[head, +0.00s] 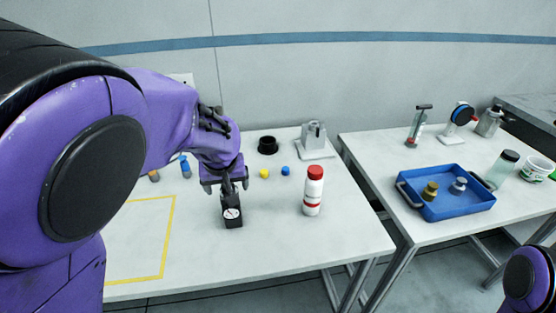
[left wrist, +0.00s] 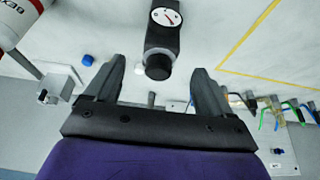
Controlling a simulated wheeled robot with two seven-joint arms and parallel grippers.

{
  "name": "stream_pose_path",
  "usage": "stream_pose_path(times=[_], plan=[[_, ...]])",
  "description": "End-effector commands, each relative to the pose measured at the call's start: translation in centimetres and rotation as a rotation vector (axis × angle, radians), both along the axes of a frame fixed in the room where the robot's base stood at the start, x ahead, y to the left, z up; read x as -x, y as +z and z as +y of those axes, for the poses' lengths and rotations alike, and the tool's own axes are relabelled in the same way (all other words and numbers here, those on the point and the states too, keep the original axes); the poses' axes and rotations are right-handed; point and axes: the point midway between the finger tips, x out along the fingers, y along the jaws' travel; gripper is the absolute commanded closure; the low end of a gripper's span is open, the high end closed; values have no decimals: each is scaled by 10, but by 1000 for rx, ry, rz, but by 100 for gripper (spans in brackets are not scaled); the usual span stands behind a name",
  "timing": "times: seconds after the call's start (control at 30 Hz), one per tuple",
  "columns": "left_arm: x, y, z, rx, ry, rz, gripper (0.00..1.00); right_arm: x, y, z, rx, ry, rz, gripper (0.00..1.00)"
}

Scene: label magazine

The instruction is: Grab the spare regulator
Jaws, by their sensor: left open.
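The regulator (head: 232,212) is a black block with a round white dial, standing on the left table inside of its front part. In the left wrist view the regulator (left wrist: 162,35) shows its dial with a red needle and a dark round knob end. My left gripper (head: 226,184) is directly behind and above it in the head view. In the left wrist view the open fingers (left wrist: 158,78) stand either side of the knob end, with a gap on both sides. My right gripper is out of view.
A white bottle with a red cap (head: 313,190) stands right of the regulator. Yellow (head: 264,173) and blue (head: 286,171) caps, a black ring (head: 268,145) and a grey fixture (head: 314,140) lie behind. A blue tray (head: 446,211) is on the right table. The yellow-taped area (head: 135,240) looks clear.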

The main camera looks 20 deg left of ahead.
Motion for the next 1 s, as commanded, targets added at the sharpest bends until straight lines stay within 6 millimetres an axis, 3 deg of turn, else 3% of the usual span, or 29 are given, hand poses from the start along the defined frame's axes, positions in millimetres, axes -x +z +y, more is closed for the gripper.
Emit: stream_pose_path(times=[0.43,0.73,0.9,1.0], plan=[[-23,-64,16,1,1,3,17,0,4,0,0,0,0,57],[-26,-72,19,0,3,-1,17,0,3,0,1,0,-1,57],[-26,-72,19,0,3,-1,72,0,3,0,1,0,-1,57],[-26,-72,19,0,3,-1,100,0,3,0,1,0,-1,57]])
